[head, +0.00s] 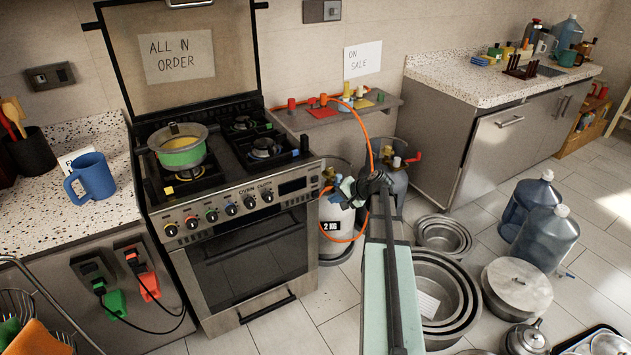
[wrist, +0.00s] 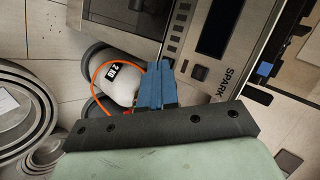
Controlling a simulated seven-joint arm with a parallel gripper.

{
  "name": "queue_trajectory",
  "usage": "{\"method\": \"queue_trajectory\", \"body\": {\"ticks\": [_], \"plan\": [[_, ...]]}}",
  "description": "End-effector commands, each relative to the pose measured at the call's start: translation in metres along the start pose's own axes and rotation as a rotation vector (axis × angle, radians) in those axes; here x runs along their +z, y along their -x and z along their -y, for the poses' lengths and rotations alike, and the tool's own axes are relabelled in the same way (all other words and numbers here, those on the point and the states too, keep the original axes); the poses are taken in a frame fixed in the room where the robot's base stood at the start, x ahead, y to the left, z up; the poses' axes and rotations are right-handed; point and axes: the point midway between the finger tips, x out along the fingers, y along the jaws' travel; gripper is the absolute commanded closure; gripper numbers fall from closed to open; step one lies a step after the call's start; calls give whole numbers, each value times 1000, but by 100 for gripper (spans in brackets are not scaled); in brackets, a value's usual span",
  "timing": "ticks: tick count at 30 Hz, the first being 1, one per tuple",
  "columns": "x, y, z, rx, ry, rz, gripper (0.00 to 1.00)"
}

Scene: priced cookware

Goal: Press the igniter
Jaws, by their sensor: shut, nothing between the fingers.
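The stove (head: 250,255) stands left of the middle in the head view, its front panel carrying several knobs and a dark display (head: 292,186). In the wrist view the panel shows the word SPARK (wrist: 230,80) beside a small dark square button (wrist: 199,72), which I take for the igniter. My gripper (head: 347,190) is in front of the gas cylinders, just right of the panel's right end. In the wrist view its blue fingers (wrist: 158,72) are together and empty, apart from the button in the picture. Whether the button is pressed cannot be told.
A white gas cylinder (head: 333,235) marked 2 KG stands beside the stove, with an orange hose (head: 369,140) close behind my gripper. A green pot (head: 181,150) sits on a burner. Nested metal pans (head: 440,290) and blue water bottles (head: 545,240) occupy the floor at right.

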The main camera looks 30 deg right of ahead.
Motion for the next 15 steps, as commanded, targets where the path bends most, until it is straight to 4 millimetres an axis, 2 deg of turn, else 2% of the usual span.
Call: {"method": "queue_trajectory", "body": {"ticks": [8,15], "plan": [[-5,-6,5,0,1,0,100],[-17,-22,15,0,1,0,100]]}}
